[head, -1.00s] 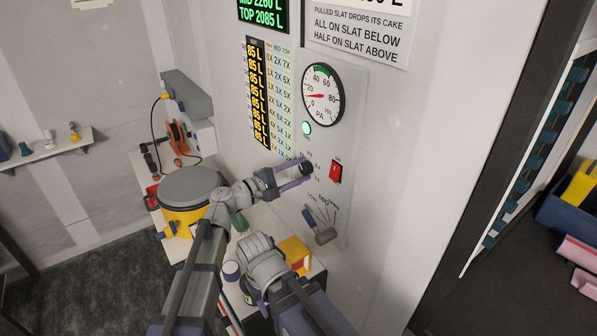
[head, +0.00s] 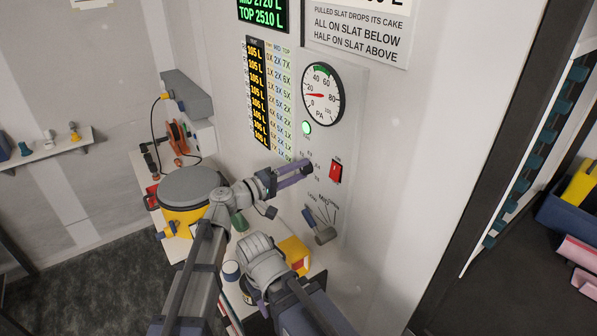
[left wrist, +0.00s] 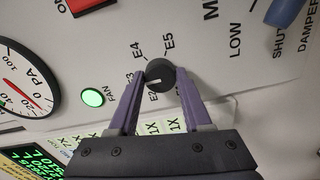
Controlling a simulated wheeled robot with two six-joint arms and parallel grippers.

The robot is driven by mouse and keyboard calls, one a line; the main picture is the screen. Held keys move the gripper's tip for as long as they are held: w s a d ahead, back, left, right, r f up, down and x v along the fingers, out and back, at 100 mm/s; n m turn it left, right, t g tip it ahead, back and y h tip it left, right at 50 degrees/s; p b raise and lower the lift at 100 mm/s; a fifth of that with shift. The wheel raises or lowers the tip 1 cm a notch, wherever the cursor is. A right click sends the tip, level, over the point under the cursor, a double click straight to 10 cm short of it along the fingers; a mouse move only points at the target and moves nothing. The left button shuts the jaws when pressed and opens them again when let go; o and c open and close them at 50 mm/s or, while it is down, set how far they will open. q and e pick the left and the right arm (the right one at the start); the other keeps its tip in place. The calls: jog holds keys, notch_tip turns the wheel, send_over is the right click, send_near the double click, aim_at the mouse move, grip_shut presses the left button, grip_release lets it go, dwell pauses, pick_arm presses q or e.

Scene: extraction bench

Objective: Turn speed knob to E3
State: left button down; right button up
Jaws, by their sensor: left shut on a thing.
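The speed knob (left wrist: 161,73) is a small dark round knob with a white pointer mark. The labels E2, E3, E4 and E5 stand around it. My left gripper (left wrist: 159,80) is shut on the knob, with a purple finger on either side; it also shows at the panel in the head view (head: 303,168). My right gripper is not in view.
On the control panel (head: 348,130) are a pressure gauge (head: 322,95), a lit green fan lamp (head: 306,128), a red switch (head: 336,172) and a damper lever (head: 321,231) close below my gripper. A yellow drum (head: 188,195) stands behind my left arm.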

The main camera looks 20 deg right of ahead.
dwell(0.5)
pick_arm(q)
jog(key=shift+c, duration=1.7)
grip_release()
jog(key=v, duration=0.8)
jog(key=shift+d, duration=0.1)
